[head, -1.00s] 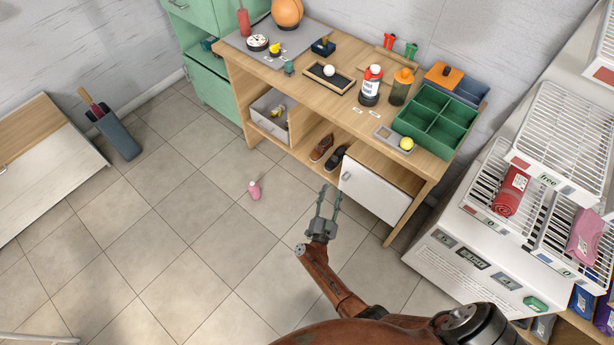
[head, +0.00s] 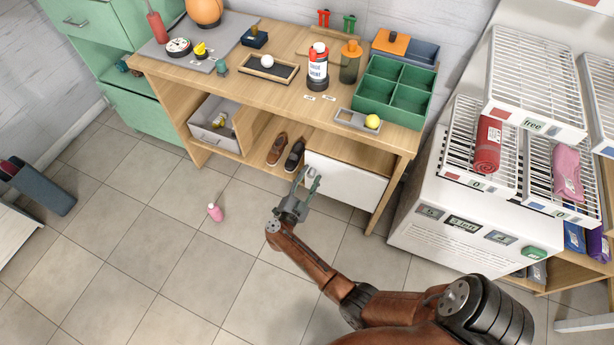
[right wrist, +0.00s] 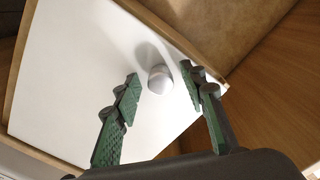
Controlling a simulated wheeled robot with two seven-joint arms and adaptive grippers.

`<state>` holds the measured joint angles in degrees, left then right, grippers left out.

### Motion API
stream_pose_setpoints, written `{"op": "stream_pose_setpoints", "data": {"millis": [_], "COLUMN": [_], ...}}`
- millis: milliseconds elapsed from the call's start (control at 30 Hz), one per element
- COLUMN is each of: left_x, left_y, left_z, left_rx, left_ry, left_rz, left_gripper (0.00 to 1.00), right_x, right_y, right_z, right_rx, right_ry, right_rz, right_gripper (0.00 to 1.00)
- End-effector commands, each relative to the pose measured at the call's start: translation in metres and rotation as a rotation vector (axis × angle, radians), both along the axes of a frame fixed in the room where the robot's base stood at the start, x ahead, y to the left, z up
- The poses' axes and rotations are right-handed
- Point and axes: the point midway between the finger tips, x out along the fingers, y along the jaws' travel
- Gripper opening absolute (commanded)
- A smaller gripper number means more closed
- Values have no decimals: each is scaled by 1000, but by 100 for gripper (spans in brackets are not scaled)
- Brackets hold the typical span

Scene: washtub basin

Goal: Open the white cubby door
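The white cubby door (head: 350,186) is the pale panel in the lower right bay of the wooden workbench, and it looks shut. In the right wrist view the door (right wrist: 85,60) fills much of the picture, with a rounded grey handle (right wrist: 160,79) standing out from it near one edge. My right gripper (head: 308,178) is at the door's left end in the head view. In the right wrist view my right gripper (right wrist: 163,85) is open, with one finger on each side of the handle. A gap shows between the left finger and the handle. My left gripper is out of view.
The workbench top (head: 290,95) carries a green divided tray (head: 395,92), bottles and small items. Shoes (head: 286,151) lie in the open bay left of the door. A white rack unit (head: 455,215) stands to the right.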

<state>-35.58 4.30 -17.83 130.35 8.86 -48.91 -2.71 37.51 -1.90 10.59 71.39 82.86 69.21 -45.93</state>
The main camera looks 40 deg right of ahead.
Motion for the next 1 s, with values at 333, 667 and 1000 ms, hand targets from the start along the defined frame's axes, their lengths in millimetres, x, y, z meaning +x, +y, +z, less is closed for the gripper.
{"op": "stream_pose_setpoints", "data": {"millis": [333,667,1000], "left_x": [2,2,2], "left_y": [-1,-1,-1], "left_z": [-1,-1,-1], "left_rx": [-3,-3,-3], "left_ry": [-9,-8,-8], "left_rz": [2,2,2], "left_gripper": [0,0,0], "right_x": [2,1,1], "right_y": [-3,-3,-3], "right_z": [1,0,0], "right_rx": [1,0,1], "right_ry": [-1,0,0], "right_rz": [1,1,1], "right_gripper": [36,14,0]}}
